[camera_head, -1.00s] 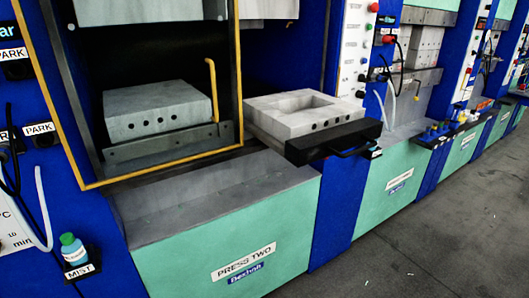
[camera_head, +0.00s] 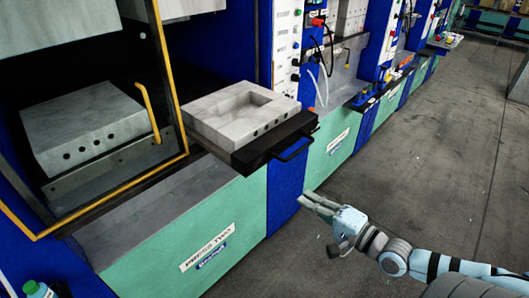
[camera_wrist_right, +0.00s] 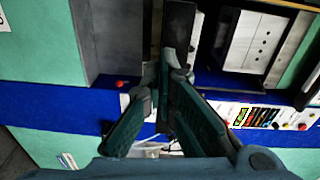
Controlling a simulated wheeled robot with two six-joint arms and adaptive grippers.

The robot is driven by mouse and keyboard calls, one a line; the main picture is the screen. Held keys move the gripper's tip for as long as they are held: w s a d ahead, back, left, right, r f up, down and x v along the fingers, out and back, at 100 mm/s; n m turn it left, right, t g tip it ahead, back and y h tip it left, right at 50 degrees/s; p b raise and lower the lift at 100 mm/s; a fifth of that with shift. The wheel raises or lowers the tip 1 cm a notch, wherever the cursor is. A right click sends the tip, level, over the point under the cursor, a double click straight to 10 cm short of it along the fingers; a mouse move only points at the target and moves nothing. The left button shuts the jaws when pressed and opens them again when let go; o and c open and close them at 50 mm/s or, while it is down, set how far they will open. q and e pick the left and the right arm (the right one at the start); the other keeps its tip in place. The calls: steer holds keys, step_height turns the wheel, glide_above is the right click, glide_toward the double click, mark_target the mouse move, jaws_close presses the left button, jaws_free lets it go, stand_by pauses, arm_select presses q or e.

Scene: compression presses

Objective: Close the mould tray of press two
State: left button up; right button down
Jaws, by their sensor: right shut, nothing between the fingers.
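In the head view the mould tray of press two (camera_head: 240,160) is pulled out past the press front. It carries a pale mould block (camera_head: 240,112) with a square recess, and has a black bar handle (camera_head: 293,147) on its front. My right gripper (camera_head: 306,201) is shut and empty, in front of and below the handle, apart from it. In the right wrist view its fingers (camera_wrist_right: 166,72) point towards a dark bar (camera_wrist_right: 178,30); I cannot tell whether that is the tray front. My left gripper is not in view.
The yellow-framed press door (camera_head: 160,80) stands left of the tray, with another grey mould block (camera_head: 80,125) behind it. The green press two base (camera_head: 190,235) lies below. A control panel with buttons and hoses (camera_head: 290,50) stands behind. The grey floor (camera_head: 430,140) at right is clear.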

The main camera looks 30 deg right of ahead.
step_height(320, 180, up, 2)
steer(key=a, duration=0.2)
steer(key=b, duration=0.2)
glide_toward(257, 167)
steer(key=shift+y, duration=0.3)
steer(key=b+x, duration=0.6)
steer(key=shift+w+f, duration=0.2)
steer(key=shift+f, duration=0.05)
steer(key=shift+w+a+r, duration=0.1)
steer(key=shift+w, duration=0.15)
steer(key=shift+r, duration=0.1)
